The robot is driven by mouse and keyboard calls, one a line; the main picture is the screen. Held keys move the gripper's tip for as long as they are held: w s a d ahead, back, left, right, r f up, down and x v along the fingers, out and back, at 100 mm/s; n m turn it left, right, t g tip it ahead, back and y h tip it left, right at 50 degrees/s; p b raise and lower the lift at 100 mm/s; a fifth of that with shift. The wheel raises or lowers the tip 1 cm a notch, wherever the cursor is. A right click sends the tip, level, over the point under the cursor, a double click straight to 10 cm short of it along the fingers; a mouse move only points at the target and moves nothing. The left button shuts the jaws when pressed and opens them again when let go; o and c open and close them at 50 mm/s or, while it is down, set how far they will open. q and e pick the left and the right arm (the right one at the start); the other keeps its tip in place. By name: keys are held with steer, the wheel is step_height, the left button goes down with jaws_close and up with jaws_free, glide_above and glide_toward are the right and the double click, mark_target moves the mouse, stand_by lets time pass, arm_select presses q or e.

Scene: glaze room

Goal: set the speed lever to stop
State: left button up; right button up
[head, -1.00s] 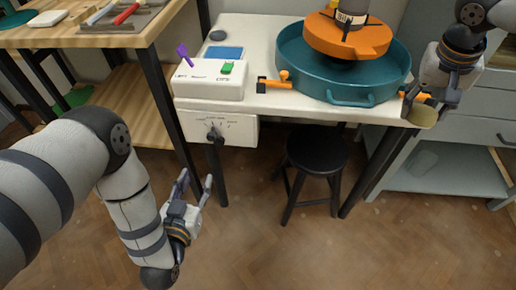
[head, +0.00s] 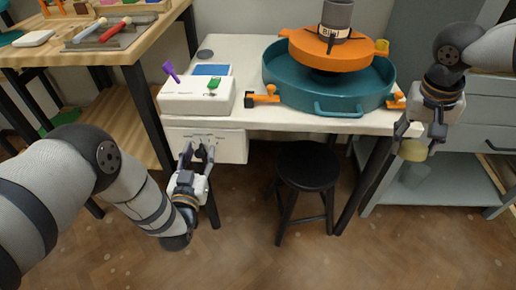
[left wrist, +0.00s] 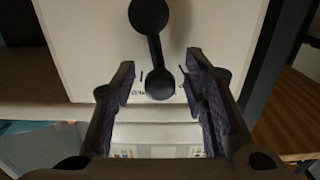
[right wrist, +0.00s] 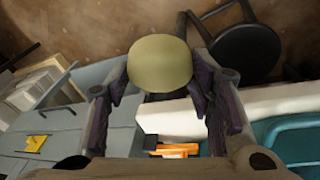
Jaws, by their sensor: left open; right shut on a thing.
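The speed lever (head: 202,152) is a black lever with a round knob on the front of a white control box (head: 235,147) under the wheel table. My left gripper (head: 198,160) is open in front of it, one finger on each side of the lever. In the left wrist view the lever (left wrist: 155,52) runs between the open fingers, its lower round end (left wrist: 159,85) between the fingertips with gaps on both sides. My right gripper (head: 420,138) is shut on a rounded olive-yellow thing (right wrist: 160,66), held off the table's right front corner.
A white box with a green switch (head: 213,83) and a purple piece (head: 170,70) stands on the table above the lever. A teal basin (head: 285,92) with an orange wheel head (head: 332,52) is to the right. A black stool (head: 307,165) stands below.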

arm_select(q)
jaws_close()
steer(key=shift+a+f+n, duration=0.15)
steer(key=shift+a+n, duration=0.35)
steer(key=shift+n, duration=0.5)
steer(key=shift+a+f+n, duration=0.2)
steer(key=shift+a+n, duration=0.2)
steer(key=shift+n, duration=0.7)
arm_select(e)
steer(key=shift+f, duration=0.2)
arm_select(q)
jaws_free()
steer(key=s, duration=1.2)
steer(key=shift+a, duration=0.2)
